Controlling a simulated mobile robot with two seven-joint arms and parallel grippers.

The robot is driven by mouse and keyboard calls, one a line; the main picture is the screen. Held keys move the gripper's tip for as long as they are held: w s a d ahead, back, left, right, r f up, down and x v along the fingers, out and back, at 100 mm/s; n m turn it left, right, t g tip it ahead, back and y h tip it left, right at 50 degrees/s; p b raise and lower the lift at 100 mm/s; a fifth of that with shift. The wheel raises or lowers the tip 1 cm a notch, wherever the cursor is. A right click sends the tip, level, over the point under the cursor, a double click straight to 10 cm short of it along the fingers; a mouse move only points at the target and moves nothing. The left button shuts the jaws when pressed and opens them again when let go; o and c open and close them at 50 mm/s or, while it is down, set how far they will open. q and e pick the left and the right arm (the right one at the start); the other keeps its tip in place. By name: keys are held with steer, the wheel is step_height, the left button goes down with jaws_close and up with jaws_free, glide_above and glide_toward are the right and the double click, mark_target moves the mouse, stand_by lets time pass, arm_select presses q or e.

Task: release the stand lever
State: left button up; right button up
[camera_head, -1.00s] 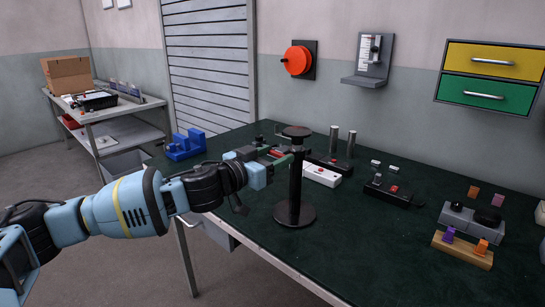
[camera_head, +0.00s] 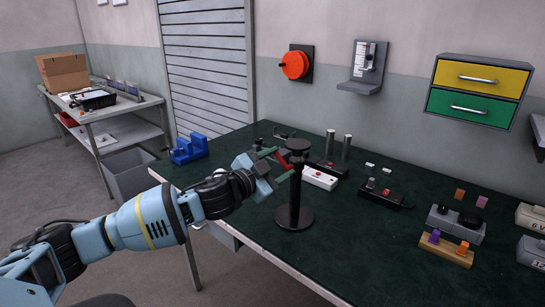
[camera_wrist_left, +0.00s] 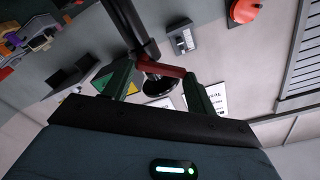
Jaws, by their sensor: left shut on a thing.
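The black stand (camera_head: 294,200) stands upright on the dark green table, with a round base and a flat disc on top. Its red lever (camera_head: 284,160) sticks out to the left just below the top. My left gripper (camera_head: 277,165) is at the lever, left of the post, with its green fingers on either side. In the left wrist view the red lever (camera_wrist_left: 160,69) lies between the two fingertips, and the stand's post (camera_wrist_left: 132,25) rises beyond. The gripper is shut on the lever. My right gripper is not in view.
A white box with red buttons (camera_head: 320,178) and a black switch box (camera_head: 385,194) lie behind the stand. A blue block (camera_head: 189,148) sits at the table's left. A wooden block with pegs (camera_head: 446,250) lies right.

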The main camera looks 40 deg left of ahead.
arm_select(q)
steer(key=m+p, duration=0.1)
steer(key=m, duration=0.1)
steer(key=d+r+m+p, duration=0.1)
steer(key=m+p, duration=0.1)
steer(key=m, duration=0.1)
steer(key=shift+d+r+m+p, duration=0.1)
steer(key=shift+r+m+p, duration=0.1)
steer(key=shift+m+p, duration=0.1)
steer(key=m, duration=0.1)
steer(key=m+p, duration=0.1)
steer(key=m, duration=0.1)
steer(key=shift+s+d+f, duration=0.1)
steer(key=shift+d+f, duration=0.05)
steer(key=shift+d, duration=0.15)
steer(key=shift+d+f+m+p, duration=0.15)
steer(key=shift+d+m+p, duration=0.05)
steer(key=shift+m+p, duration=0.45)
steer(key=shift+f+m, duration=0.1)
steer(key=shift+m, duration=0.25)
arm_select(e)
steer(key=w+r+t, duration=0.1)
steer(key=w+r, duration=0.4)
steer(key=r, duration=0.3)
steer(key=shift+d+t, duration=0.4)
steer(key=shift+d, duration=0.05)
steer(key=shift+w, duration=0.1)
arm_select(q)
steer(key=shift+f, duration=0.15)
